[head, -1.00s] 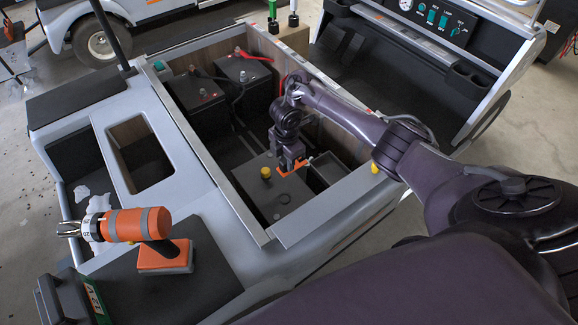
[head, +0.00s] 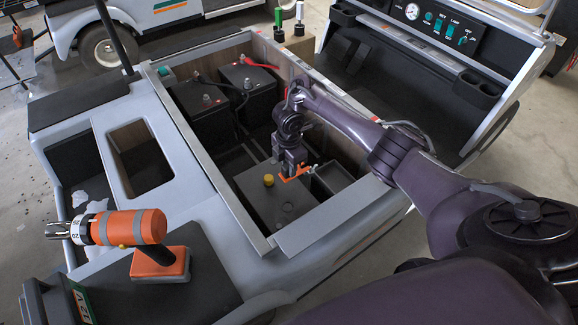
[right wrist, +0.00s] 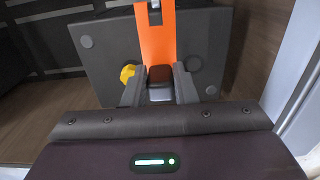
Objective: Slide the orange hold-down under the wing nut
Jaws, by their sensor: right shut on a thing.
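The orange hold-down (head: 298,174) lies low over the grey battery (head: 286,205) in the cart's open bay. My right gripper (head: 289,168) is shut on its near end. In the right wrist view, the hold-down (right wrist: 155,38) runs as a flat strip from between the fingers (right wrist: 159,88) to the top edge. A small metal piece (right wrist: 154,5), perhaps the wing nut's stud, shows at the strip's far end. The wing nut itself is not clear, so I cannot tell whether the strip is under it. My left gripper is not in view.
A yellow cap (head: 268,180) sits on the battery beside the gripper. Two black batteries (head: 248,88) with cables stand at the bay's back. Bay walls (head: 220,195) enclose my gripper. An orange drill (head: 130,228) stands on the front deck.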

